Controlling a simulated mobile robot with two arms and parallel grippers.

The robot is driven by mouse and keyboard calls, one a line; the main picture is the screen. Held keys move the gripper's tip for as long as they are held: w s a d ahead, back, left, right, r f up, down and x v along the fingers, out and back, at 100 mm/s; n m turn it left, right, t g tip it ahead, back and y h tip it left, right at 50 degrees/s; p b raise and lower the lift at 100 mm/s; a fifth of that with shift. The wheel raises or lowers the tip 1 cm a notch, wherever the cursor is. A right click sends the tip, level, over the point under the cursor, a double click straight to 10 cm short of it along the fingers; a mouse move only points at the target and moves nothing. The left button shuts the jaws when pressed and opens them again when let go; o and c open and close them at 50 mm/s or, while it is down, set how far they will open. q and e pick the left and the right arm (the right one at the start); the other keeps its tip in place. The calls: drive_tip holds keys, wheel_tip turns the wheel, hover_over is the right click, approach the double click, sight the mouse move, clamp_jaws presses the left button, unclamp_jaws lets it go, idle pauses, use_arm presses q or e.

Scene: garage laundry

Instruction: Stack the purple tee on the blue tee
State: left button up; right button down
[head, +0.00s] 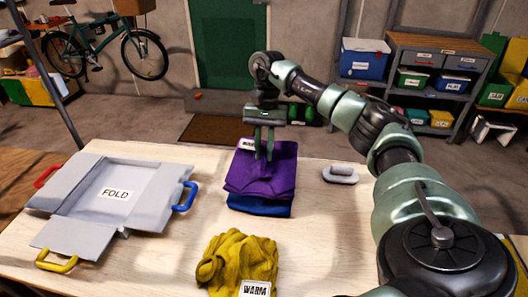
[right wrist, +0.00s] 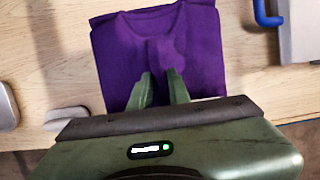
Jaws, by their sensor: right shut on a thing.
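The folded purple tee (head: 262,177) lies on top of the folded blue tee (head: 260,207), whose edge shows below it at the front, on the table. My right gripper (head: 264,155) points down at the purple tee and is shut on a bunched pinch of its cloth. The right wrist view shows the purple tee (right wrist: 158,50) spread flat below the gripper (right wrist: 160,80), with a raised fold between the fingertips. Most of the blue tee is hidden under the purple one. My left gripper is not in view.
A grey folding board (head: 113,193) marked FOLD, with coloured handles, lies on the left of the table. A crumpled yellow garment (head: 240,260) with a WARM tag lies at the front. A grey iron-like object (head: 341,173) sits to the right.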

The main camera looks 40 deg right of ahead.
drive_tip(key=shift+f, duration=0.45)
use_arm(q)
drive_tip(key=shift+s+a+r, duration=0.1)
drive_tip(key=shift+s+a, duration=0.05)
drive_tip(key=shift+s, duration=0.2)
use_arm(e)
drive_tip(key=shift+f, duration=0.1)
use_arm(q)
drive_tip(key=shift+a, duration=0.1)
use_arm(e)
drive_tip(key=shift+f+b, duration=0.4)
drive_tip(key=shift+f, duration=0.2)
drive_tip(key=c, duration=1.3)
unclamp_jaws()
drive_tip(key=shift+c, duration=0.2)
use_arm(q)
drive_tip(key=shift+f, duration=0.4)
